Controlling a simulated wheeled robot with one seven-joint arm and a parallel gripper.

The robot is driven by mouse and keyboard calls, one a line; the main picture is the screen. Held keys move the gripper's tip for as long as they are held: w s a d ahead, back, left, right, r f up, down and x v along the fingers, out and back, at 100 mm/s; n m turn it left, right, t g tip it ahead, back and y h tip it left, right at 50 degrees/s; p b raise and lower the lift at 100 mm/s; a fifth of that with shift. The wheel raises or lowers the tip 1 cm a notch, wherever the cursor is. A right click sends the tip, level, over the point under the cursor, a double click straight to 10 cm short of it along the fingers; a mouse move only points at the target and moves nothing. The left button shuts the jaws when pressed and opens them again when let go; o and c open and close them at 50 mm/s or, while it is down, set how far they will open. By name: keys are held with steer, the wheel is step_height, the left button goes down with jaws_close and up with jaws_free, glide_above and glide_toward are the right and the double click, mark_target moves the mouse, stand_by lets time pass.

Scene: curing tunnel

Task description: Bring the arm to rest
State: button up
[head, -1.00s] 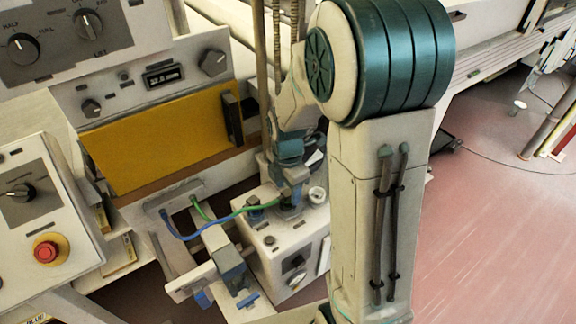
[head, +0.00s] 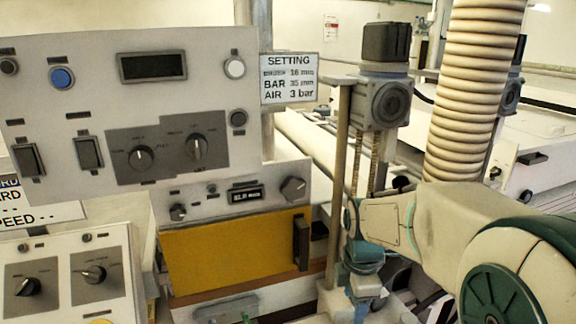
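My arm enters from the lower right in the head view, with white links and teal joint covers. Its wrist bends downward just right of the yellow panel. My gripper (head: 362,288) is at the bottom of the view, in front of the machine. Its fingertips are not clear there, so I cannot tell whether it is open, shut or holding anything.
A control panel (head: 215,105) with knobs and switches stands at left. A yellow panel (head: 235,252) with a dark handle (head: 301,242) is below it. A settings sign (head: 289,78), a post-mounted motor unit (head: 382,100) and a ribbed hose (head: 470,90) stand near the arm.

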steer(key=s+r+m+t, duration=0.2)
steer(key=s+m, duration=1)
steer(key=m, duration=0.6)
steer(key=shift+r+m+t, duration=0.3)
steer(key=shift+r, duration=0.05)
steer(key=shift+s, duration=0.1)
stand_by(0.7)
